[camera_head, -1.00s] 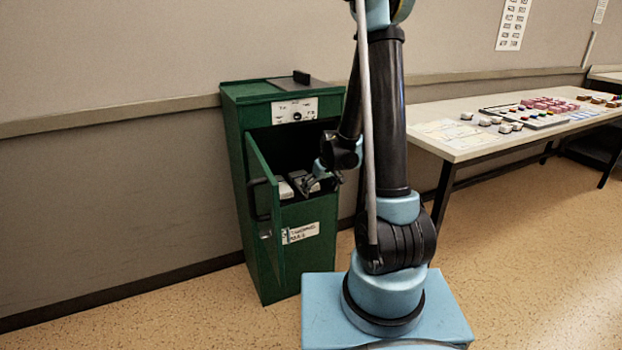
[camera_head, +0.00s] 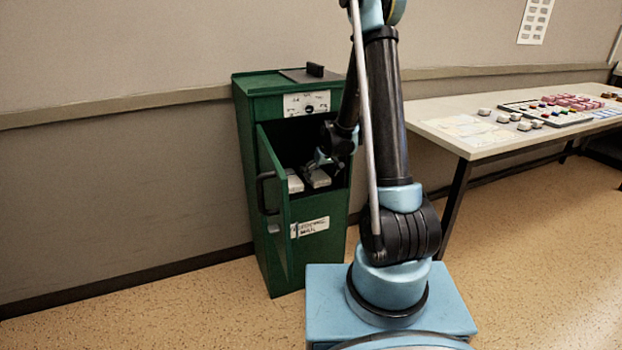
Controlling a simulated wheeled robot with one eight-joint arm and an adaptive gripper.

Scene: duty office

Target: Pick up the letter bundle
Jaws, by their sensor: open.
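The green cabinet (camera_head: 258,110) stands against the wall with its upper door (camera_head: 273,205) swung open toward the front left. Inside its opening lie two pale, block-like bundles, a left one (camera_head: 294,183) and a right one (camera_head: 318,178); I cannot tell which is the letter bundle. My gripper (camera_head: 316,164) is open at the mouth of the compartment, just above the right bundle. I cannot tell whether it touches it. The dark back of the compartment is hard to see, and my arm hides the cabinet's right edge.
The open door with its dark handle (camera_head: 266,192) stands close on the left of the opening. A long white table (camera_head: 440,112) on the right holds papers, small blocks and a board (camera_head: 545,113).

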